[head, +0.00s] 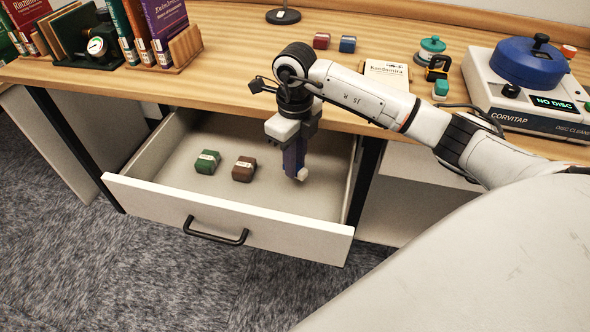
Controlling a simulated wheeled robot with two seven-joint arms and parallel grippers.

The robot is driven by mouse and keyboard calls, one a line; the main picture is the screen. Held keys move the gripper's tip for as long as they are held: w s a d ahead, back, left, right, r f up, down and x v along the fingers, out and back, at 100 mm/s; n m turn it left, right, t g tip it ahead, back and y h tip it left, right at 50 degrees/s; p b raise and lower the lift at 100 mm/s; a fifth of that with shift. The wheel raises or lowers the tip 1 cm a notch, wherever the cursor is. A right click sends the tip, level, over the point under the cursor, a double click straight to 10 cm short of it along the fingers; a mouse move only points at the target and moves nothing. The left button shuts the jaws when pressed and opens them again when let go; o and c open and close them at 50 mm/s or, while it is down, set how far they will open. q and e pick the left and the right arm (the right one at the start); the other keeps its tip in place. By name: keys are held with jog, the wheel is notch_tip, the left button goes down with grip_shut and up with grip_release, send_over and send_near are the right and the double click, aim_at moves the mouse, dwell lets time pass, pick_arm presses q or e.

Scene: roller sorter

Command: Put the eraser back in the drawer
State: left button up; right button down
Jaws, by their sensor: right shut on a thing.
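My right gripper (292,138) points down inside the open drawer (225,212), towards its right side. It is shut on the eraser (294,158), which looks dark blue with a white lower end and hangs upright. Whether the white end touches the drawer floor I cannot tell. A green block (207,163) and a brown block (244,169), each with a pale label, lie on the drawer floor to the left of the eraser. My left gripper is not in view.
The drawer front has a black handle (215,231). The desk (225,55) above holds books (160,30), a red block (321,41), a blue block (347,44) and a disc cleaner (525,85).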

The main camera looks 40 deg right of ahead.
jog(key=shift+f, duration=1.5)
jog(key=shift+f, duration=0.1)
jog(key=c, duration=1.6)
grip_release()
notch_tip(320, 180, up, 12)
jog(key=shift+r, duration=0.15)
